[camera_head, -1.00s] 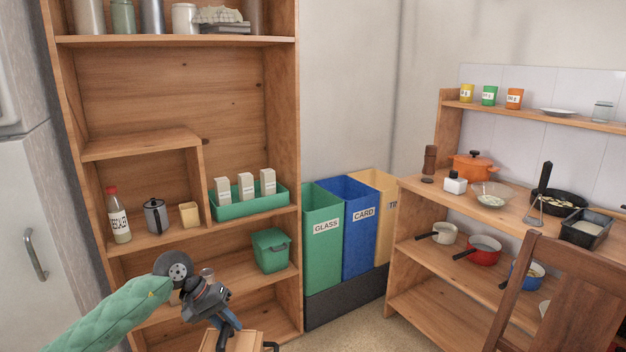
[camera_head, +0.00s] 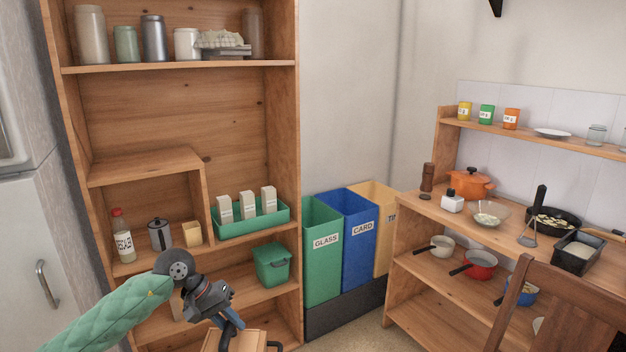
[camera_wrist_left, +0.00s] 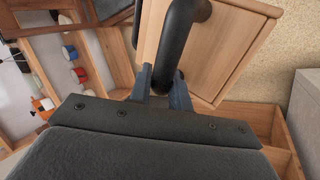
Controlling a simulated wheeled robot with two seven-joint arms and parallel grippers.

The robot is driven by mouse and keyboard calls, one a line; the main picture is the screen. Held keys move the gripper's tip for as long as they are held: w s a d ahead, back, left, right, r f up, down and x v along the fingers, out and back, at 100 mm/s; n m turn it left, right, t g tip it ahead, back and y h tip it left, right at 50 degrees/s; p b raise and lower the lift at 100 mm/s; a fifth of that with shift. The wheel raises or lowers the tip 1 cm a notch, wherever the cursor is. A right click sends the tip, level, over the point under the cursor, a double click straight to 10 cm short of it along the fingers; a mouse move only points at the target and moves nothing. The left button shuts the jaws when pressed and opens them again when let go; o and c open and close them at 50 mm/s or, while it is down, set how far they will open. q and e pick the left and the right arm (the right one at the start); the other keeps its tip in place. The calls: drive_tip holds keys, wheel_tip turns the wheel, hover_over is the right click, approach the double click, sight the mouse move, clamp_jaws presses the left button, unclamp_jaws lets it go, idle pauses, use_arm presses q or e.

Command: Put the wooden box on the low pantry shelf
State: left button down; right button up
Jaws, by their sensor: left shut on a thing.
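The wooden box (camera_head: 216,343) shows at the bottom edge of the head view, partly cut off by the frame. My left gripper (camera_head: 236,332) is shut on a dark handle of the box. In the left wrist view, the box (camera_wrist_left: 233,50) has pale wood sides, and its thick black handle (camera_wrist_left: 180,45) sits between my fingertips (camera_wrist_left: 162,90). The pantry (camera_head: 284,130) is a tall wooden shelf unit. Its low shelf (camera_head: 245,299) lies behind and above the box in the head view and carries a green lidded tub (camera_head: 272,265) at the right. My right gripper is not in view.
A green tray (camera_head: 252,221) with white cartons, a bottle (camera_head: 122,236), a metal pot (camera_head: 160,235) and a small wooden cup (camera_head: 192,234) stand one shelf higher. Sorting bins (camera_head: 345,240) and a chair (camera_head: 560,310) are to the right. My arm hides the low shelf's left part.

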use_arm(q)
drive_tip(key=s+f, duration=0.2)
drive_tip(key=f, duration=0.1)
drive_tip(key=s+f, duration=0.2)
drive_tip(key=s+a+f, duration=0.1)
drive_tip(key=s+f, duration=0.1)
drive_tip(key=f, duration=0.1)
drive_tip(key=shift+s+a+f, duration=0.1)
drive_tip(key=shift+s+f, duration=0.35)
